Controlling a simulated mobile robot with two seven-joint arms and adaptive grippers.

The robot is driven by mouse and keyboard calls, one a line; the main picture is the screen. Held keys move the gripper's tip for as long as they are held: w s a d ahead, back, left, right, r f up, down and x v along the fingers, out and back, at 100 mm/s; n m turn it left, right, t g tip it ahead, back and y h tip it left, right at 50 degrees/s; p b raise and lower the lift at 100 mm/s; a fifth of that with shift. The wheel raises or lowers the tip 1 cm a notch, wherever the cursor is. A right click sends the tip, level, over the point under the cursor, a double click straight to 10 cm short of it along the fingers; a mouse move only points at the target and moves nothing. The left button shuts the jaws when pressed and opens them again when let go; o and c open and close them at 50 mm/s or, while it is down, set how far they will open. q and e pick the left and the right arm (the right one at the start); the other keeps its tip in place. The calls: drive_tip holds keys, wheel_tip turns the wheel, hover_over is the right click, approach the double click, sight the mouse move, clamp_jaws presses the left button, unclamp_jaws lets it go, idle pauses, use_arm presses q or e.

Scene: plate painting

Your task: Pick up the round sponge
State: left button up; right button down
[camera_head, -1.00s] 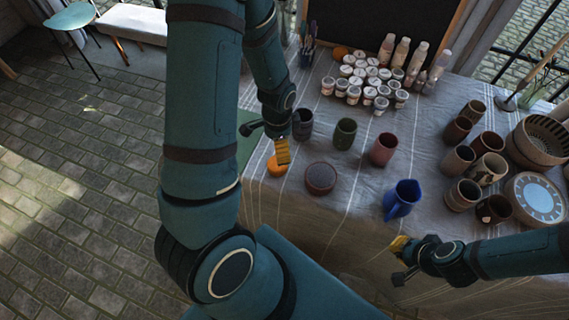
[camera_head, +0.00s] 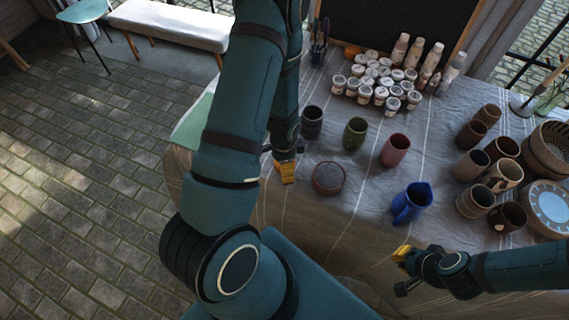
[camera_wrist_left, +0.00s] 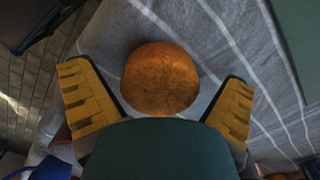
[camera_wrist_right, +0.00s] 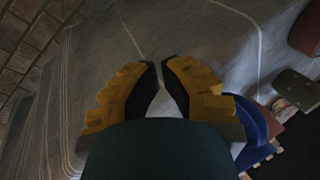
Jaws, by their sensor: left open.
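The round sponge (camera_wrist_left: 160,78) is an orange-brown disc lying on the grey striped cloth. In the left wrist view it sits between the two spread yellow fingers of my left gripper (camera_wrist_left: 155,95), with a gap on each side. In the head view my left gripper (camera_head: 285,172) covers most of the sponge, and only a small orange edge shows. My right gripper (camera_head: 402,255) is near the table's front edge, beside the blue jug. In the right wrist view the right fingers (camera_wrist_right: 161,72) are almost together with nothing between them.
A dark red round pot (camera_head: 328,178) stands just right of the left gripper. A dark mug (camera_head: 312,122), a green cup (camera_head: 355,133) and a pink cup (camera_head: 395,150) stand behind. The blue jug (camera_head: 411,203) is at the front. Brown cups crowd the right side.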

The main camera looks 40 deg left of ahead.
use_arm(q)
drive_tip(key=c, duration=0.9)
drive_tip(key=shift+c, duration=0.2)
wheel_tip(320, 180, up, 10)
drive_tip(key=shift+r+p, duration=0.1)
drive_tip(key=shift+p, duration=0.95)
